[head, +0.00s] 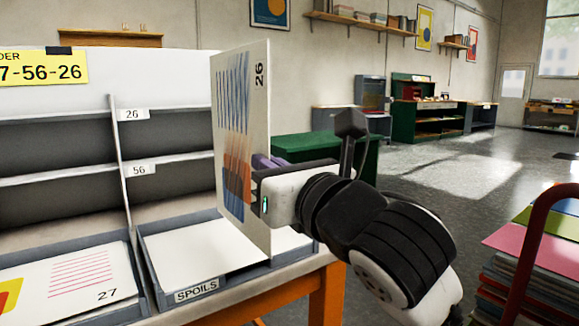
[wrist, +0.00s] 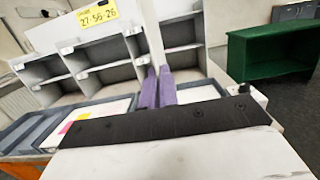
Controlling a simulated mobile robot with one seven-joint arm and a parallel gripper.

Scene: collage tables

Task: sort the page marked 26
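The page marked 26 (head: 232,125), with blue strokes and an orange patch, stands upright in the head view. My gripper (head: 262,168) is shut on its right side, with purple fingers that also show in the wrist view (wrist: 158,90). The page is in front of the right part of a white rack (head: 122,150) and apart from its shelves. Shelf labels read 26 (head: 133,114) and 56 (head: 140,170). A tray labelled SPOILS (head: 197,290) lies below, with white paper in it. The page partly hides the shelves and tray.
A page marked 27 (head: 75,280) lies in the left tray. A yellow order sign (wrist: 97,20) reads 27-56-26. A green cabinet (wrist: 270,52) stands right of the rack. A stack of coloured sheets (head: 520,270) is at the right; open floor lies beyond.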

